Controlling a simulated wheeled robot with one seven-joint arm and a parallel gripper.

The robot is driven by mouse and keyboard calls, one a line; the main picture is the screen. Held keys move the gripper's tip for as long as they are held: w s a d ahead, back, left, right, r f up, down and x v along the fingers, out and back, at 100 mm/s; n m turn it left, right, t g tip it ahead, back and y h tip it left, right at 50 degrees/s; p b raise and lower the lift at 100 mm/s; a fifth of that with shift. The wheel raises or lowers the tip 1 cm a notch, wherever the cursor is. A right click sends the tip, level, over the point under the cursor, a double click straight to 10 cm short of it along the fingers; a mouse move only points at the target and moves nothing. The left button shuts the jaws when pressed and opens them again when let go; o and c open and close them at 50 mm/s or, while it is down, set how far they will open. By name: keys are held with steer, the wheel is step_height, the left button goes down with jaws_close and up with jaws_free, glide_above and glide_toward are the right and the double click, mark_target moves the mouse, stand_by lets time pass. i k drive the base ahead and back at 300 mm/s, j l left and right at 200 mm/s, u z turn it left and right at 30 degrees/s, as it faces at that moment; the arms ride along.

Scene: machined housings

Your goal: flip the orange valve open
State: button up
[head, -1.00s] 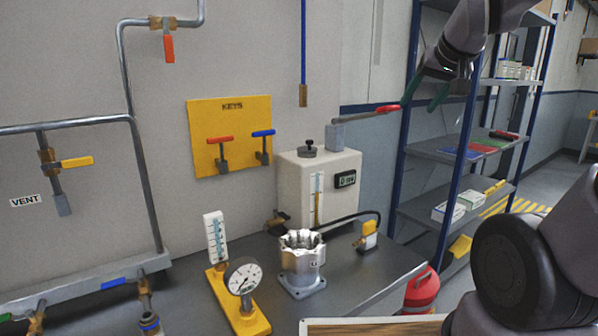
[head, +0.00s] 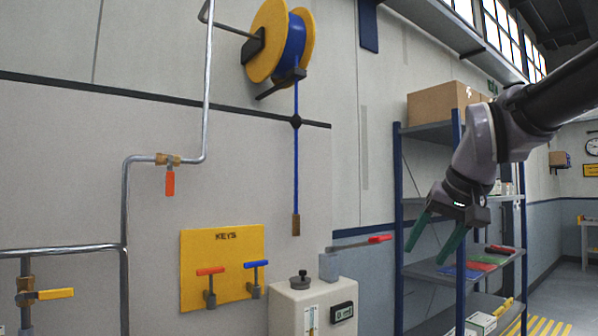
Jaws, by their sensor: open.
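The orange valve has a brass body on the horizontal stretch of a grey wall pipe, left of centre in the head view. Its orange lever (head: 170,183) hangs straight down, crosswise to that stretch. My gripper (head: 435,238) is on the right, well apart from the valve. Its two green fingers point down and to the left, spread open with nothing between them. Nothing covers the valve.
A yellow-handled valve (head: 55,293) is at lower left. A hose reel (head: 280,43) hangs on the wall. A red-tipped lever (head: 379,239) juts out near my gripper. Shelving (head: 428,268) stands behind it.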

mark_target(170, 174)
steer(key=u, duration=1.25)
steer(key=z, duration=0.1)
steer(key=k+j, duration=0.05)
